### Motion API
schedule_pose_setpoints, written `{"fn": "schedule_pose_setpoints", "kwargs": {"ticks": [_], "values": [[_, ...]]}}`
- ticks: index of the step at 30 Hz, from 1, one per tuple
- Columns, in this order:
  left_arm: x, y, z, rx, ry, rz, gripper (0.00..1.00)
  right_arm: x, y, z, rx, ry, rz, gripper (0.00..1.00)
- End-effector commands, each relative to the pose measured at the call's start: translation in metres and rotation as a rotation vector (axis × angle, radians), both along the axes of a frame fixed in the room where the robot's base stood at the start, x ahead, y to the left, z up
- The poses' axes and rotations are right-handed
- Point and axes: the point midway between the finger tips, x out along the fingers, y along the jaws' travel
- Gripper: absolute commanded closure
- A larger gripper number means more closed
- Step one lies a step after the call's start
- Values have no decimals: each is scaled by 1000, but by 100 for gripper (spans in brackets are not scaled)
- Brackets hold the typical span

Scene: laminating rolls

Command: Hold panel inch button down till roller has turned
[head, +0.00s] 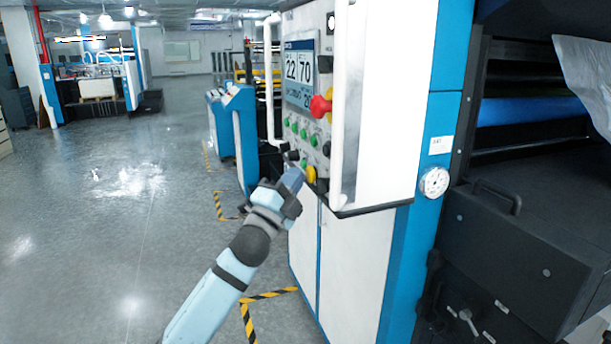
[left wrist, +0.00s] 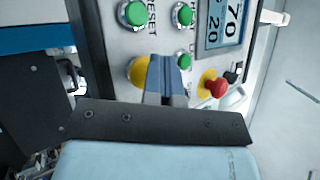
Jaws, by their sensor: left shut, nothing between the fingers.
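The control panel (head: 325,130) faces left on the machine, with several green buttons, a red knob (head: 320,106) and a yellow button (head: 311,176) near its lower edge. No label reading inch is legible. My left gripper (head: 293,179) is shut and empty, its tips at the panel's lower part beside the yellow button. In the left wrist view the shut fingers (left wrist: 165,72) overlap the edge of the yellow button (left wrist: 138,71); whether they touch or press it I cannot tell. A blue roller (head: 530,110) shows inside the machine at right. My right gripper is not in view.
White handle bars (head: 340,110) stand out along the panel's sides. The display (head: 299,75) reads 22 and 70. A black guard box with a handle (head: 520,240) is at lower right. The grey floor (head: 90,230) at left is open.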

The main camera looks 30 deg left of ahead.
Motion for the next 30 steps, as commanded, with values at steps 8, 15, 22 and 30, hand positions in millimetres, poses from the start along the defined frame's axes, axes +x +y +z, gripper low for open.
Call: {"fn": "schedule_pose_setpoints", "kwargs": {"ticks": [8,15,22,30], "values": [[0,0,0,0,0,0,100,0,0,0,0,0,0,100],[0,0,0,0,0,0,100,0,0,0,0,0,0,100],[0,0,0,0,0,0,100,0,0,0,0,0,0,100],[-6,5,-1,0,2,0,100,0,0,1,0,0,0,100]]}}
